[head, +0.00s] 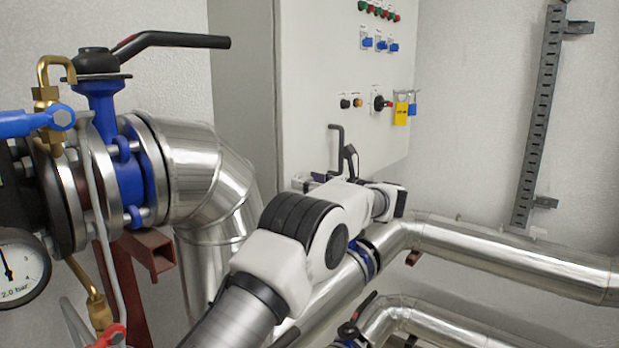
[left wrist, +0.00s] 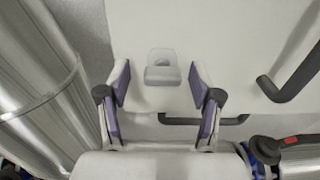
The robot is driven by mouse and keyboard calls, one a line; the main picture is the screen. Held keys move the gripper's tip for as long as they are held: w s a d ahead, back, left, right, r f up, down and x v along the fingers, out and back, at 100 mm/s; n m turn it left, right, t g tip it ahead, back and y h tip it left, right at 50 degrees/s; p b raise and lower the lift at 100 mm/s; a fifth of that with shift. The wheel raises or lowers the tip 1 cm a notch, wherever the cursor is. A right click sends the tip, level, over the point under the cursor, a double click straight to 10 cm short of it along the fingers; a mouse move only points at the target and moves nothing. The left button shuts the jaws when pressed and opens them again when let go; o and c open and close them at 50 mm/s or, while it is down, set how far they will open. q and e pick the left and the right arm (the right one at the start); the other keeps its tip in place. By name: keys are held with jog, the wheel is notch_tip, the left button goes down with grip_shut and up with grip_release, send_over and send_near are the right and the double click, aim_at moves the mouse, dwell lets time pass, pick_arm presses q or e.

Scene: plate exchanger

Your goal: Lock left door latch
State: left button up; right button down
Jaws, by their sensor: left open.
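In the left wrist view, a small pale grey latch (left wrist: 163,72) with a tab and a hole is on the light panel of the cabinet (left wrist: 230,35). My left gripper (left wrist: 160,82) is open, with one purple-padded finger on each side of the latch; no contact with it shows. In the head view, my left gripper (head: 320,180) is at the lower part of the cabinet (head: 310,90), mostly hidden behind my arm. The latch cannot be made out there. My right gripper is in neither view.
A dark bent handle (head: 336,140) stands out from the cabinet above my left gripper. Blue and yellow padlocks (head: 401,112) hang farther right. Shiny pipes (head: 510,262) run below and right. A flanged valve with a black lever (head: 175,40) and a gauge (head: 18,268) stand at left.

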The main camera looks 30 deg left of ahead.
pick_arm(q)
jog(key=shift+w+d+f, duration=0.1)
jog(key=shift+w+f, duration=0.05)
jog(key=shift+w, duration=0.15)
jog(key=c, duration=1)
jog(key=shift+s, duration=0.25)
jog(key=shift+c, duration=0.7)
jog(key=shift+w, duration=0.1)
